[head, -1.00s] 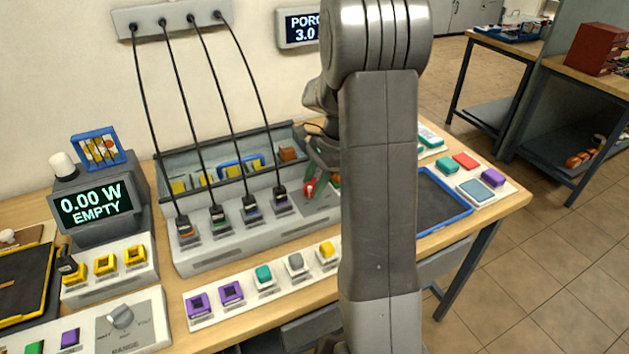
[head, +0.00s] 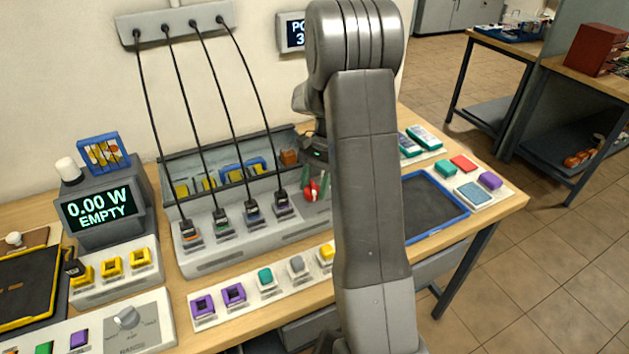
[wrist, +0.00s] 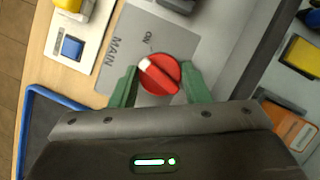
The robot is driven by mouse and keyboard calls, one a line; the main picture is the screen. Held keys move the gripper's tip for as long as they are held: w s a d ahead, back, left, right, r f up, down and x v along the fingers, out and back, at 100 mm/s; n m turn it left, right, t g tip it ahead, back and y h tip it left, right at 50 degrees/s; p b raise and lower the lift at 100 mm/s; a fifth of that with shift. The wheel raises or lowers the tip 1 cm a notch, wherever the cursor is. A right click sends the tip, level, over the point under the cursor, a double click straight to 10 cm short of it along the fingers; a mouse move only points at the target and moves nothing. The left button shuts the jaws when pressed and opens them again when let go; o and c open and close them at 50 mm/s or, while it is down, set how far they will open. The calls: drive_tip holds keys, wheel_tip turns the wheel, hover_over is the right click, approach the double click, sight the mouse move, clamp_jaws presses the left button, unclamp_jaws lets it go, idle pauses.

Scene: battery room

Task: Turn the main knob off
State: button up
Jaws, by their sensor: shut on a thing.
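My arm hides part of that area.
Several black cables run from the wall strip (head: 176,24) to plugs on the console (head: 215,258). A display (head: 98,211) reads 0.00 W EMPTY. A row of coloured blocks lies in front. A blue-rimmed tray (head: 466,211) is to the right.

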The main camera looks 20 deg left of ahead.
drive_tip(key=n+h, duration=0.1)
drive_tip(key=n, duration=0.2)
drive_tip(key=n+h+p, duration=0.1)
drive_tip(key=n, duration=0.2)
drive_tip(key=shift+a+n+h, duration=0.2)
drive_tip(key=shift+n+h, duration=0.1)
drive_tip(key=n+h, duration=0.1)
drive_tip(key=n, duration=0.1)
drive_tip(key=n+t, duration=0.1)
drive_tip(key=n, duration=0.2)
drive_tip(key=shift+a+n+t+h, duration=0.1)
drive_tip(key=shift+n+t+h, duration=0.2)
drive_tip(key=shift+h, duration=0.1)
drive_tip(key=o, duration=1)
drive_tip(key=shift+c, duration=0.2)
drive_tip(key=b+v, duration=0.1)
drive_tip(key=v, duration=1.2)
drive_tip(key=shift+a+r, duration=0.15)
drive_tip(key=shift+r, duration=0.2)
drive_tip(key=shift+f, duration=0.15)
